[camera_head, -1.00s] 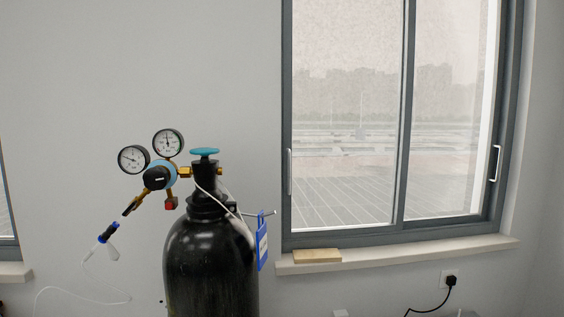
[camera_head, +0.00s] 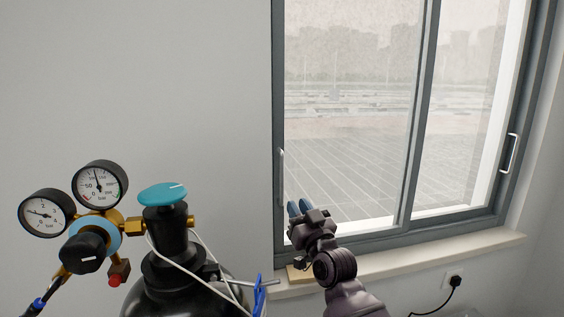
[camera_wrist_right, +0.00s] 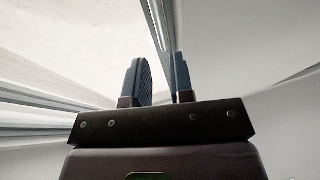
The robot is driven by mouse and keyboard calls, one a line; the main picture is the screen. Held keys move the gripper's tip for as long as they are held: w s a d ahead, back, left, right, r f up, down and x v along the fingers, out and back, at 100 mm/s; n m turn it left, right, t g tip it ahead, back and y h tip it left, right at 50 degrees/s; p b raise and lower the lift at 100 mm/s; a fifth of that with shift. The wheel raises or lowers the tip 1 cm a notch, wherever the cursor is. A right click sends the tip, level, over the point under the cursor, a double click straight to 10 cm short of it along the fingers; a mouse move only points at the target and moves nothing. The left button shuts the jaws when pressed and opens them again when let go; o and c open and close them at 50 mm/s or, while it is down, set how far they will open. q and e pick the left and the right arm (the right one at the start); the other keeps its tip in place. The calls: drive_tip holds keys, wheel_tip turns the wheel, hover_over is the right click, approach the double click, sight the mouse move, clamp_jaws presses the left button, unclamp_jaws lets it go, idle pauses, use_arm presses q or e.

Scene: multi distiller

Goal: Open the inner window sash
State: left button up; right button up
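The window has two glass sashes in dark grey frames. The left sash (camera_head: 350,120) has a pale upright handle (camera_head: 281,165) on its left edge. The right sash (camera_head: 470,120) has a white handle (camera_head: 510,153) on its right edge. Both look closed; I cannot tell for sure which is the inner one. My right gripper (camera_head: 299,206) is in front of the lower left corner of the left sash, below and right of its handle. Its two blue fingers are apart with nothing between them in the right wrist view (camera_wrist_right: 162,75). My left gripper is out of view.
A black gas cylinder (camera_head: 180,290) with a teal valve knob (camera_head: 162,194) and two gauges (camera_head: 100,183) stands left of my right arm. A window sill (camera_head: 440,255) runs below the window, with a wooden block (camera_head: 298,272) on it. A plug (camera_head: 455,281) is on the wall.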

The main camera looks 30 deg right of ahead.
sight(283, 170)
drive_tip(key=shift+t, duration=0.3)
drive_tip(key=x, duration=0.4)
drive_tip(key=r+p+x, duration=0.1)
drive_tip(key=x, duration=0.3)
drive_tip(key=s+r+x, duration=0.1)
drive_tip(key=x, duration=0.3)
drive_tip(key=shift+w+d+p, duration=0.1)
drive_tip(key=shift+p, duration=0.2)
clamp_jaws()
